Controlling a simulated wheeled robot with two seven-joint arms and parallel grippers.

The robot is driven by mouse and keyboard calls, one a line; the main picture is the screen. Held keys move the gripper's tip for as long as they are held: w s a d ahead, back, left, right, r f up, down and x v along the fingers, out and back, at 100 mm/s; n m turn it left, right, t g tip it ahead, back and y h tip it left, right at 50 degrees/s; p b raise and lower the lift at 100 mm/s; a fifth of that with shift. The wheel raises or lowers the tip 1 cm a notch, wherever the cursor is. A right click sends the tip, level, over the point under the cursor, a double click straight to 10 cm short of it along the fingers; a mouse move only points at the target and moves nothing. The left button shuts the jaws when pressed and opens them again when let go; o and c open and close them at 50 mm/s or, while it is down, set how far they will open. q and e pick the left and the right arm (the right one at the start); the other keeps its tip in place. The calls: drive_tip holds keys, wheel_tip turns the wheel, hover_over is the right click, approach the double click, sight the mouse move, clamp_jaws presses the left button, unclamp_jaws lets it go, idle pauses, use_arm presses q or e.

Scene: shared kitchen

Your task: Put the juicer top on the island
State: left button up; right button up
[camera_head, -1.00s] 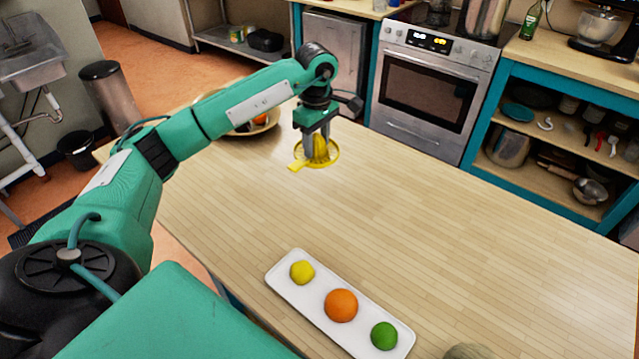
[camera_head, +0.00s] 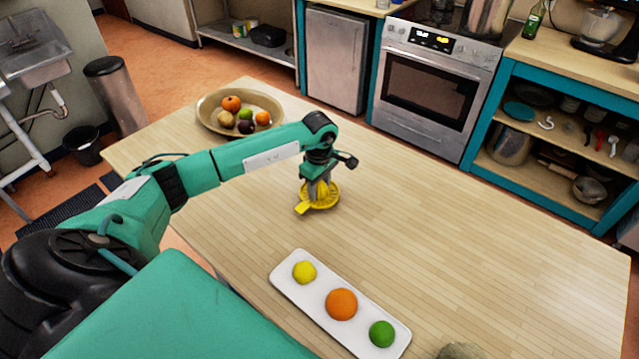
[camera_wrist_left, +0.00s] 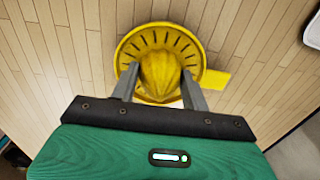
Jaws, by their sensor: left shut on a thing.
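The juicer top (camera_head: 321,197) is yellow and round, with a ribbed cone, slots around it and a flat handle. My left gripper (camera_head: 320,190) is shut on its cone. The juicer top is right at or just above the wooden island (camera_head: 430,235); I cannot tell whether it touches. In the left wrist view the juicer top (camera_wrist_left: 160,42) faces the camera, its cone between the two grey fingers (camera_wrist_left: 160,85), with the handle to the right. My right gripper does not show.
A white tray (camera_head: 312,303) with a lemon (camera_head: 304,272), an orange (camera_head: 341,304) and a lime (camera_head: 381,334) lies toward the front. A fruit bowl (camera_head: 208,106) stands at the back left. A round object (camera_head: 462,351) is at the bottom edge. The island's right side is clear.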

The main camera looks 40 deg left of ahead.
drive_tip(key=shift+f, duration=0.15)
use_arm(q)
drive_tip(key=shift+f, duration=0.2)
drive_tip(key=o, duration=0.9)
drive_tip(key=shift+r, duration=0.1)
drive_tip(key=shift+o, duration=0.9)
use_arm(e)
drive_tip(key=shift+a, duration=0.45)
